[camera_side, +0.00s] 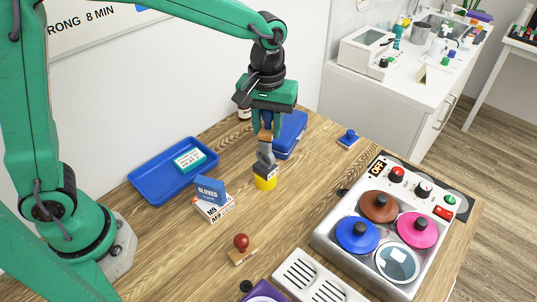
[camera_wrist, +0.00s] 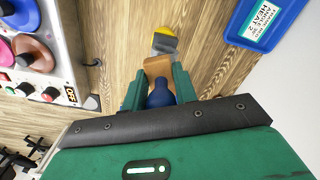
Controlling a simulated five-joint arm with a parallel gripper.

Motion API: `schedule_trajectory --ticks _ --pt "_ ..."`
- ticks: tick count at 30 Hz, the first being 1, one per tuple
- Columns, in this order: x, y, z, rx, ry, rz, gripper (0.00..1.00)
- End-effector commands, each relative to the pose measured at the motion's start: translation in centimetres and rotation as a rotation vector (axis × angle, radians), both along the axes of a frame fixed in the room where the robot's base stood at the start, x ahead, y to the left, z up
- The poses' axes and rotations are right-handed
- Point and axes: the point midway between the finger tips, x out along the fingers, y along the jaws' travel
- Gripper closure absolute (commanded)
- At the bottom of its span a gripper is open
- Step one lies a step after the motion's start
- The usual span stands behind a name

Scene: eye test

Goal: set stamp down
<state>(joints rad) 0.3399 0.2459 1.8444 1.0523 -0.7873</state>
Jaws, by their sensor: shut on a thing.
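My gripper (camera_side: 268,124) is shut on a stamp with a blue knob and a tan wooden block (camera_side: 265,134). In the wrist view the stamp's blue knob (camera_wrist: 161,94) sits between the green fingers (camera_wrist: 158,92), with its tan block beyond them. The stamp is held above the wooden table (camera_side: 300,190). A grey and yellow object (camera_side: 265,182) stands just below it in the side view; it also shows beyond the block in the wrist view (camera_wrist: 164,42). I cannot tell whether the two touch. Another stamp, with a red knob (camera_side: 241,241), stands on the table in front.
A blue tray (camera_side: 145,178) with a labelled box is at the left. Small boxes (camera_side: 213,205) stand near the middle. A panel with coloured discs (camera_side: 330,237) is at the right. A blue knobbed object (camera_side: 348,137) lies at the back. Bare table lies right of the red-knobbed stamp.

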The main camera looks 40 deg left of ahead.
Motion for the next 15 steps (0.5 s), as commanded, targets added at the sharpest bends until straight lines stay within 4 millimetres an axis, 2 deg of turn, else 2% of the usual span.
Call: schedule_trajectory --ticks 1,6,14,15 --pt "0.4 1.5 0.0 0.0 -0.001 0.051 0.94" --pt "1.1 5.6 0.1 0.0 -0.001 0.192 0.94" --pt "1.4 10.0 0.0 -0.001 -0.001 0.345 0.94" --pt "1.3 9.9 -0.8 0.001 0.003 0.345 0.94"
